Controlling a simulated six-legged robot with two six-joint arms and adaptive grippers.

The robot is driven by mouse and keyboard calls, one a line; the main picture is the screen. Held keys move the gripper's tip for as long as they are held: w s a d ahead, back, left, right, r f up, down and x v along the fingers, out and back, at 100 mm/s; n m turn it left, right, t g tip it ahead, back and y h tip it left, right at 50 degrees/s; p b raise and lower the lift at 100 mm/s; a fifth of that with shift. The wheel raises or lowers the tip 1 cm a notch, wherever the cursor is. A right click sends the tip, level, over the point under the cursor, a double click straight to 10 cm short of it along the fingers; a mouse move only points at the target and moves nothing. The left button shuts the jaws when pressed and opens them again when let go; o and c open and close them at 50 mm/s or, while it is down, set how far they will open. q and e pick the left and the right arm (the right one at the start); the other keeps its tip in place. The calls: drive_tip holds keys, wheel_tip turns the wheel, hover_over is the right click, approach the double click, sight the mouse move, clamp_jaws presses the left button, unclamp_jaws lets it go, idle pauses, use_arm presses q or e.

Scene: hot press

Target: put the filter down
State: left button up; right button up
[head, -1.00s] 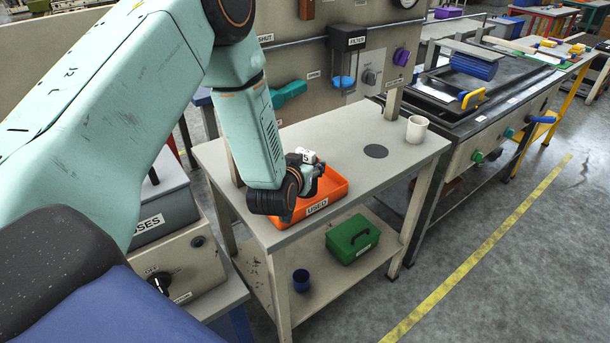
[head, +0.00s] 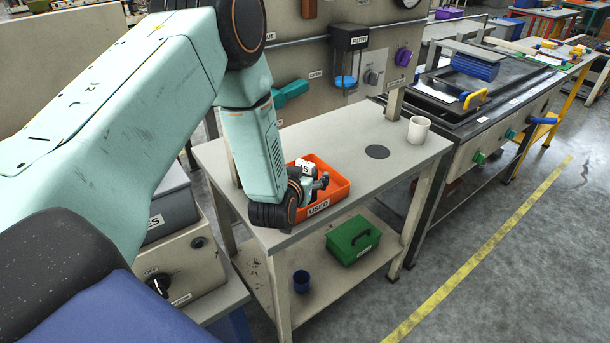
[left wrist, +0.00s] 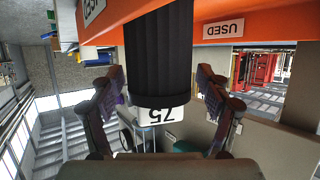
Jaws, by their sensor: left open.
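The filter is a black pleated cylinder (left wrist: 158,60) with a white end cap marked 75 (left wrist: 158,115). In the head view its white cap (head: 304,167) shows at the orange tray labelled USED (head: 338,190), and the rest is hidden by my wrist and the tray. The tray's orange wall (left wrist: 220,12) also shows in the left wrist view, where the picture is upside down. My left gripper (head: 318,184) is open, with one finger on each side of the filter and a gap visible on both sides. My right gripper is not in view.
The tray stands on a beige table (head: 345,145) with a dark round spot (head: 377,152) and a white cup (head: 418,130). A panel with a FILTER holder (head: 348,40) rises behind.

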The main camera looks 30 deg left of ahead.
use_arm(q)
drive_tip(key=shift+d+r, duration=0.1)
drive_tip(key=shift+s, duration=0.1)
drive_tip(key=shift+r, duration=0.25)
drive_tip(key=v, duration=1.2)
drive_tip(key=shift+p, duration=0.3)
idle(0.7)
